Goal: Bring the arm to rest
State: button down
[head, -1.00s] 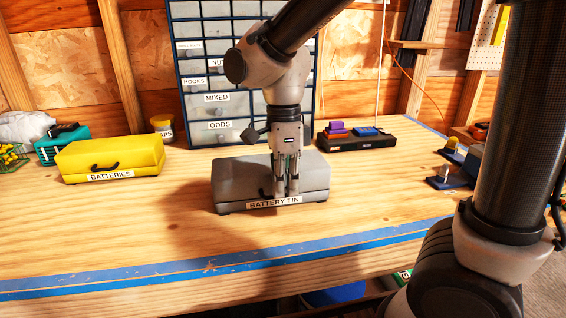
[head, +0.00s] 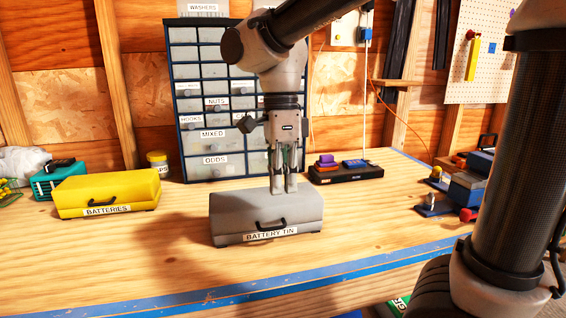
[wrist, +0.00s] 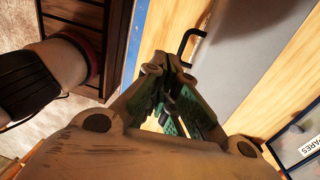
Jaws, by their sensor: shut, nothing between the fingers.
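My gripper (head: 284,188) is shut and empty, pointing down over the grey battery tin (head: 266,216) in the head view. Its fingertips overlap the tin's lid in the picture; I cannot tell whether they touch it. The tin is shut, with a dark handle and a "BATTERY TIN" label on its front. In the wrist view the closed fingers (wrist: 172,72) show, with the tin's grey lid (wrist: 250,45) and its dark handle beyond them.
A yellow batteries case (head: 108,192) stands to the left. A drawer cabinet (head: 205,110) is behind the tin. A black charger-like box (head: 345,173) stands back right, and a blue and grey vice-like tool (head: 465,190) at right. The bench front is clear.

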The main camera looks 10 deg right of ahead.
notch_tip(320, 180, up, 4)
jog(key=s+d+f+n+t, duration=0.1)
jog(key=s+d+n+t, duration=0.1)
jog(key=d+n, duration=0.4)
jog(key=s+d+f+n+t, duration=0.2)
jog(key=s+d+n, duration=0.2)
jog(key=d, duration=0.5)
jog(key=s+d+f+n+t, duration=0.1)
jog(key=s+d+f+n, duration=0.1)
jog(key=d+n, duration=0.5)
jog(key=shift+s+d+n+t, duration=0.4)
jog(key=shift+s+n, duration=0.1)
jog(key=shift+s, duration=0.3)
